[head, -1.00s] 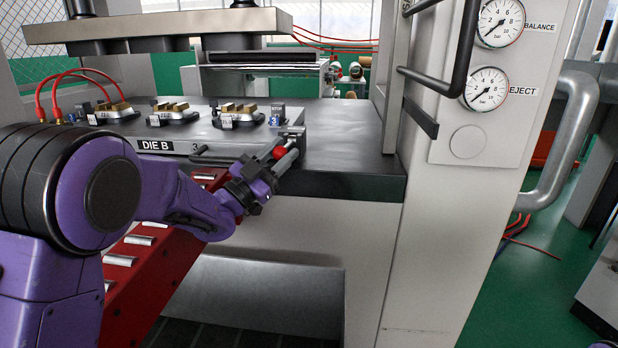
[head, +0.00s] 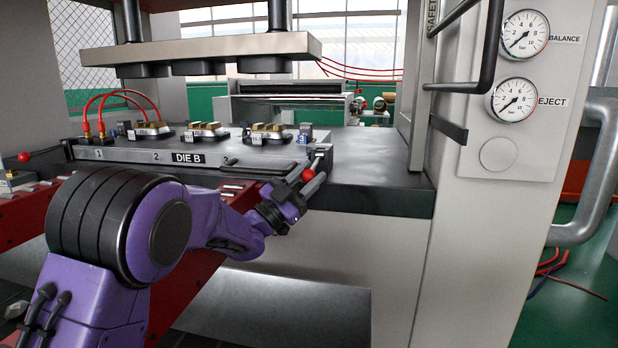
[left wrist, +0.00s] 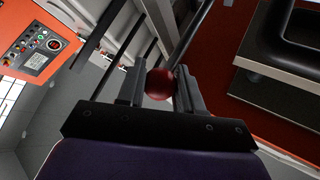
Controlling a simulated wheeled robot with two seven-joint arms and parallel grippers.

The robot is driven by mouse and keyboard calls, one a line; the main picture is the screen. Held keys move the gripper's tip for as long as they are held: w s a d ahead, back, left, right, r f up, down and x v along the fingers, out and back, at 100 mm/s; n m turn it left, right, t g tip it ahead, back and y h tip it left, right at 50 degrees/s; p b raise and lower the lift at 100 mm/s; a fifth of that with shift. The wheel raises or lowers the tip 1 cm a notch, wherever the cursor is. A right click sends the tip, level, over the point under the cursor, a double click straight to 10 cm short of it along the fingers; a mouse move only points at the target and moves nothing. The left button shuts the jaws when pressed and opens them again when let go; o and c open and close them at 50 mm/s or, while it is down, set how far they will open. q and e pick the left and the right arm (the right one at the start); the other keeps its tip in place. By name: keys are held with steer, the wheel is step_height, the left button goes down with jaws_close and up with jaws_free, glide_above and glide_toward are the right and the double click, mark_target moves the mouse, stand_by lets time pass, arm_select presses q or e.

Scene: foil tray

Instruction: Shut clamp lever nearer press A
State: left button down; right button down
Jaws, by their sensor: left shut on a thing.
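A clamp lever with a red ball knob (head: 308,175) is at the right end of the die marked DIE B (head: 120,156), by a grey clamp block (head: 319,157). My left gripper (head: 313,180) is shut on this knob. In the left wrist view the red knob (left wrist: 160,84) sits between the two fingers. The gripper hides most of the lever, so its angle is hard to tell. A second red knob (head: 24,157) on a dark lever shows beyond the die's left end. My right gripper is not in view.
The press's upper plate (head: 200,50) hangs above the die. Red hoses (head: 125,97) rise at the die's left. A press upright with two gauges (head: 523,33) and a dark handle (head: 490,55) stands to the right. The bed right of the clamp is bare (head: 380,170).

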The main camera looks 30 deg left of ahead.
arm_select(q)
steer(key=shift+f, duration=0.15)
steer(key=c, duration=1)
jaws_free()
steer(key=shift+o, duration=1.1)
steer(key=shift+w+a+f, duration=0.1)
steer(key=shift+w+f, duration=0.05)
steer(key=shift+w, duration=0.05)
steer(key=shift+s+r, duration=0.1)
steer(key=shift+r, duration=0.2)
step_height(320, 180, up, 3)
steer(key=p, duration=0.2)
steer(key=shift+p, duration=0.35)
steer(key=s+d+r+p, duration=0.6)
steer(key=s+r+p, duration=0.2)
steer(key=s, duration=0.4)
steer(key=shift+s+r, duration=0.3)
steer(key=shift+r, duration=0.45)
